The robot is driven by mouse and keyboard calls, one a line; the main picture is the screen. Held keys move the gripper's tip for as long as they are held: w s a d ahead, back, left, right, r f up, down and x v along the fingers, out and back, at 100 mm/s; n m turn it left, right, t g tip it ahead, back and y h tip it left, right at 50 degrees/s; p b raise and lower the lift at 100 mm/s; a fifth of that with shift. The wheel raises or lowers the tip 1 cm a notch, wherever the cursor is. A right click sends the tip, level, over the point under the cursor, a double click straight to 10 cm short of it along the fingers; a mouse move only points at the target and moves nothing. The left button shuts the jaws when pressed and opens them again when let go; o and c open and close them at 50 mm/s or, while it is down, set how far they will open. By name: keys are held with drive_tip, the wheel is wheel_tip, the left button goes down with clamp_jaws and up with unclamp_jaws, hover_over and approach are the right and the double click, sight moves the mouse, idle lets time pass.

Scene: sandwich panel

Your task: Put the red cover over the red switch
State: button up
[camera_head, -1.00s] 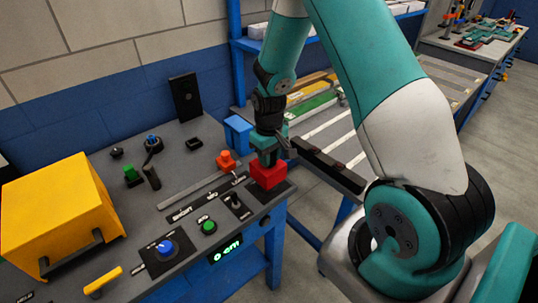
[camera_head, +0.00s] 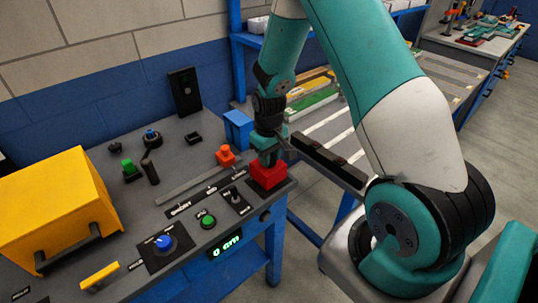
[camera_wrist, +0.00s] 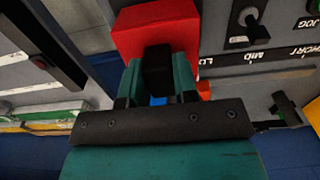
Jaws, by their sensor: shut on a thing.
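The red cover (camera_head: 268,176) is a block-like red box at the right end of the grey control panel (camera_head: 165,185). My gripper (camera_head: 268,157) comes down from above and is shut on the cover's top. The cover looks upright over a dark plate near the panel's front right corner. I cannot tell whether it touches the panel. No red switch shows apart from the cover; whatever is under the cover is hidden.
An orange-red knob (camera_head: 226,156) stands left of the cover. A toggle switch (camera_head: 235,197), a green button (camera_head: 208,221) and a blue knob (camera_head: 164,243) lie in front. A large yellow box (camera_head: 55,205) fills the left. A blue block (camera_head: 238,128) stands behind.

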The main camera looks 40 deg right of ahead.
drive_tip(key=shift+f+b, duration=0.35)
drive_tip(key=shift+f, duration=0.4)
drive_tip(key=o, duration=1)
drive_tip(key=shift+o, duration=0.2)
drive_tip(key=shift+r, duration=0.2)
wheel_tip(320, 180, up, 8)
drive_tip(key=p, duration=0.7)
drive_tip(key=shift+r, duration=0.2)
drive_tip(key=shift+f, duration=0.1)
